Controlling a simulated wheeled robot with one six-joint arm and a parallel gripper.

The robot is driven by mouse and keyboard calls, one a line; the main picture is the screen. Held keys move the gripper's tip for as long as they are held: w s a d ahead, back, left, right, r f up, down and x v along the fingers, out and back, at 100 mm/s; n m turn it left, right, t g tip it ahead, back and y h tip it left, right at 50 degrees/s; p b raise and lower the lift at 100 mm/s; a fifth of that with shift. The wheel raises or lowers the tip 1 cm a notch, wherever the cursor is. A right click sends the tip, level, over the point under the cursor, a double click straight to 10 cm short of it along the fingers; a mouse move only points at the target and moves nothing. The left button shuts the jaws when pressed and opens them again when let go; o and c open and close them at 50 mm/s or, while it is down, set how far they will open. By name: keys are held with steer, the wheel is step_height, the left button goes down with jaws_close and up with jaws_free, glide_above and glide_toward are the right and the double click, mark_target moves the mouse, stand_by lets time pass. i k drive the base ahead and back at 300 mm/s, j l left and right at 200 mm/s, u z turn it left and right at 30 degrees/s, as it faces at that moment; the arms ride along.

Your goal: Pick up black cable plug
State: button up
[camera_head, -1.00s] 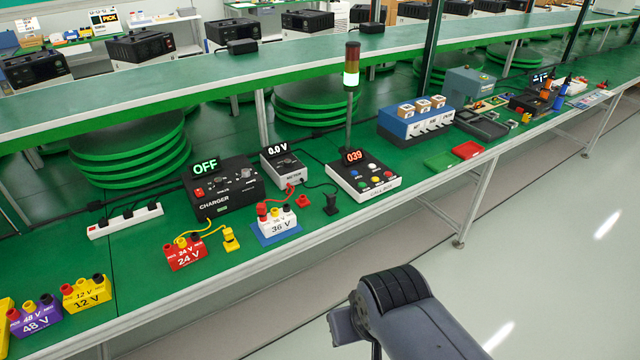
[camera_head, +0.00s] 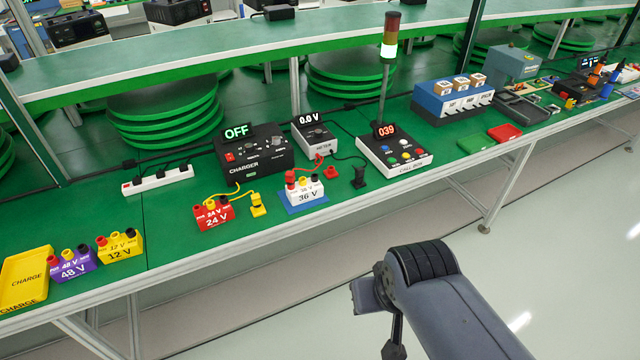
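The black cable plug (camera_head: 359,178) stands on the green bench top, just left of the call box (camera_head: 394,156). A thin black cable runs from it towards the meter (camera_head: 315,138), which reads 0.0 V. A red plug (camera_head: 331,173) lies close to its left, beside the white 36 V battery block (camera_head: 305,193). Part of my arm shows at the lower right, in front of the bench and well apart from the plug. My gripper's fingers do not show.
The charger (camera_head: 254,154) reads OFF, left of the meter. A red 24 V block (camera_head: 213,215) and a yellow plug (camera_head: 258,207) stand near the front edge. A signal tower (camera_head: 389,50) rises behind the call box. The floor before the bench is clear.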

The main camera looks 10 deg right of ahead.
mark_target(359, 171)
steer(key=i+l+u, duration=0.25)
steer(key=i+l, duration=0.15)
steer(key=i, duration=0.25)
steer(key=i+l+u, duration=0.25)
steer(key=i+l, duration=0.25)
steer(key=i, duration=0.1)
